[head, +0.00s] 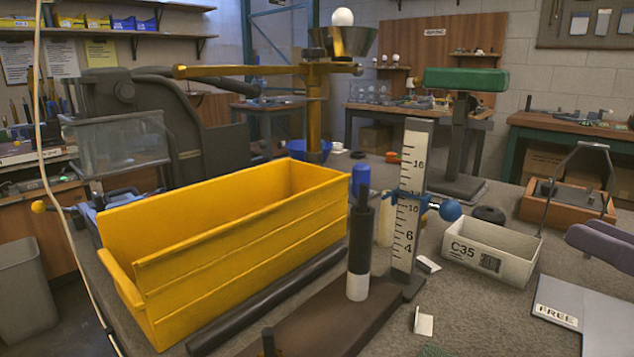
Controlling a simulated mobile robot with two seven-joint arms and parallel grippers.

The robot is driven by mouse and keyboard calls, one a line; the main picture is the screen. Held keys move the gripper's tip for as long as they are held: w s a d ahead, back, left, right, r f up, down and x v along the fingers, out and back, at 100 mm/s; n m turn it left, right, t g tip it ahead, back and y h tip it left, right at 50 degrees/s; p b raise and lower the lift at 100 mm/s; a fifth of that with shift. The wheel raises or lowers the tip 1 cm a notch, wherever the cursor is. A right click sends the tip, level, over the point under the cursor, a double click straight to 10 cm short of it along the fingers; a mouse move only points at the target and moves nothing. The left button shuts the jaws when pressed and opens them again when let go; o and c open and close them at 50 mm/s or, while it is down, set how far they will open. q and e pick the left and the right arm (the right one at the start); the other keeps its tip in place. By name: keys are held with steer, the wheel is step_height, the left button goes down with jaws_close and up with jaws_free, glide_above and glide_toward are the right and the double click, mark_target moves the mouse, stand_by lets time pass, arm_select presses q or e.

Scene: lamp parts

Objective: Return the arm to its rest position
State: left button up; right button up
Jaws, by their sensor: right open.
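My right gripper (598,240) shows only in part, as two purple-grey fingers at the right edge. They are apart, with nothing visible between them. It is above a grey board marked FREE (600,308) and right of the white C35 bin (490,252). The rest of my right arm is outside the picture. My left gripper is not in view. A brass stand (314,110) with a long horizontal arm rises behind the yellow bin (225,240). A white bulb (342,17) sits in a brass cup (343,42) at its top.
A green-topped stand (466,80) and a wooden box with a handle (566,204) are behind. Some grey tabletop (470,310) is clear at front right.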

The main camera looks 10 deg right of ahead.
steer(key=w+d+r+m+h+p, duration=0.3)
steer(key=m+h+p, duration=0.4)
steer(key=m, duration=0.8)
steer(key=s+a+r+m+g+p, duration=0.1)
steer(key=s+a+m+g+p, duration=0.55)
steer(key=s+m, duration=0.35)
steer(key=s+a+r+m+g+p, duration=0.1)
steer(key=s+a+m+g+p, duration=0.55)
steer(key=m, duration=0.45)
step_height(320, 180, up, 36)
steer(key=s+d+p, duration=0.1)
steer(key=p, duration=3.5)
steer(key=shift+r+g, duration=0.15)
steer(key=shift+g, duration=0.15)
steer(key=shift+d, duration=0.1)
steer(key=shift+s+d, duration=0.1)
